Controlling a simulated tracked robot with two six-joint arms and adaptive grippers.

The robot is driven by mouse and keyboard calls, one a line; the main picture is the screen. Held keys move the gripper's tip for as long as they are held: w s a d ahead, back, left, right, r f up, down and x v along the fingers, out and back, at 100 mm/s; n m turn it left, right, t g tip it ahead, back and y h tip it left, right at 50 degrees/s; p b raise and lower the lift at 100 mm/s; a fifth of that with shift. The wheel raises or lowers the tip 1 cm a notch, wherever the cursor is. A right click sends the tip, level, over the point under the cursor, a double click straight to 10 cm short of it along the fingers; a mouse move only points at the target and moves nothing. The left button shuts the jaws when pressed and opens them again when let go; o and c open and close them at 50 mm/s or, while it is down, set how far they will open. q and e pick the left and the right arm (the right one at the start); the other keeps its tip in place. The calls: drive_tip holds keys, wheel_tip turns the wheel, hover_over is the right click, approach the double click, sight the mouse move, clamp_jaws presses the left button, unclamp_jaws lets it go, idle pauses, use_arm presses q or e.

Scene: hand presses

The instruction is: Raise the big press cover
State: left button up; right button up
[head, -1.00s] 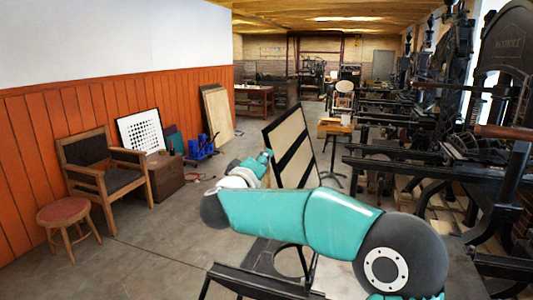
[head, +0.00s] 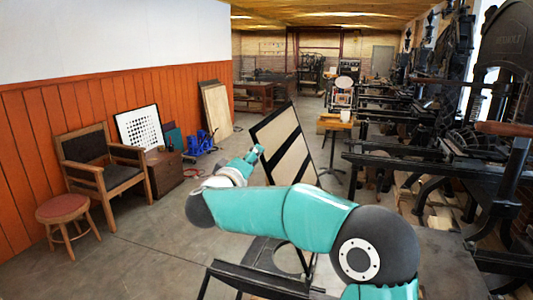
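The big press cover (head: 284,150) is a dark-framed panel with pale sections. It stands raised and tilted beyond my arm, and its lower part is hidden behind the arm. The press's dark frame (head: 262,281) shows at the bottom, below the arm. My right arm comes in from the lower right, and its teal far end, with my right gripper (head: 256,151), is at the cover's left edge. The fingers are too small to make out, so I cannot tell whether they touch the cover or are open. My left gripper is not in view.
A wooden chair (head: 102,163), a red-topped stool (head: 62,208) and a wooden box (head: 164,172) stand along the orange wall at left. Black presses (head: 450,135) crowd the right side. The floor (head: 150,235) at left is clear.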

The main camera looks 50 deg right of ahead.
drive_tip(key=shift+s+r, duration=0.1)
drive_tip(key=shift+s, duration=0.1)
drive_tip(key=shift+s+d, duration=0.15)
drive_tip(key=v, duration=1.2)
drive_tip(key=shift+w, duration=0.25)
